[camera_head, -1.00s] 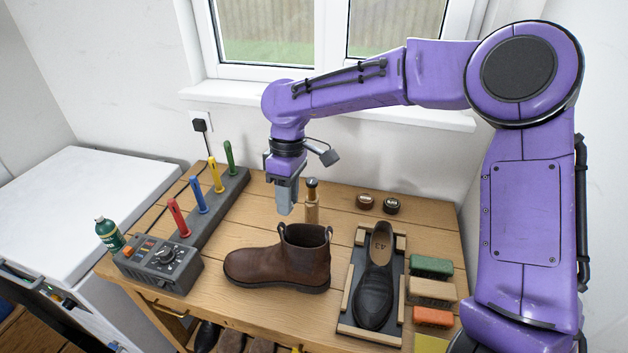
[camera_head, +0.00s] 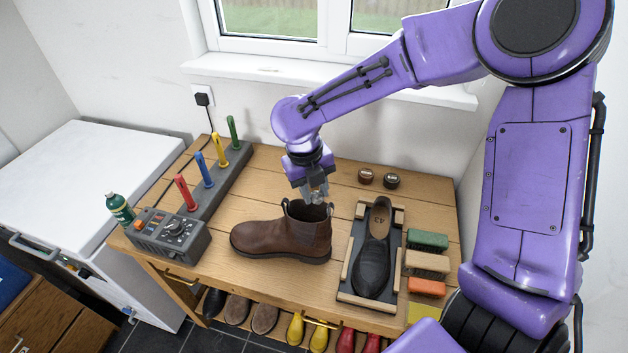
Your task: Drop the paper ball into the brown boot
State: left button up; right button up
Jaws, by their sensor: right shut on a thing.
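The brown boot (camera_head: 285,239) stands upright on the wooden bench, its toe to the left and its open top to the right. My right gripper (camera_head: 317,197) points down at the boot's opening, close to its rim. It is shut on the paper ball, which shows only as a small pale grey patch between the fingertips. I cannot tell whether the fingertips are inside the opening or just behind the rim. My left gripper is out of view.
A black shoe (camera_head: 373,262) lies in a tray right of the boot, beside several brushes (camera_head: 427,263). A control box (camera_head: 168,235), coloured pegs (camera_head: 203,170) and a green bottle (camera_head: 119,208) stand left. Two small jars (camera_head: 366,176) sit behind. Bare bench lies between.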

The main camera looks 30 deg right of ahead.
aim_at(313, 192)
jog(key=shift+f, duration=1.65)
jog(key=o, duration=1.1)
jog(key=shift+c, duration=0.2)
notch_tip(313, 192, up, 10)
jog(key=a+b, duration=0.1)
jog(key=shift+w+a+r, duration=0.2)
jog(key=shift+a+r, duration=0.05)
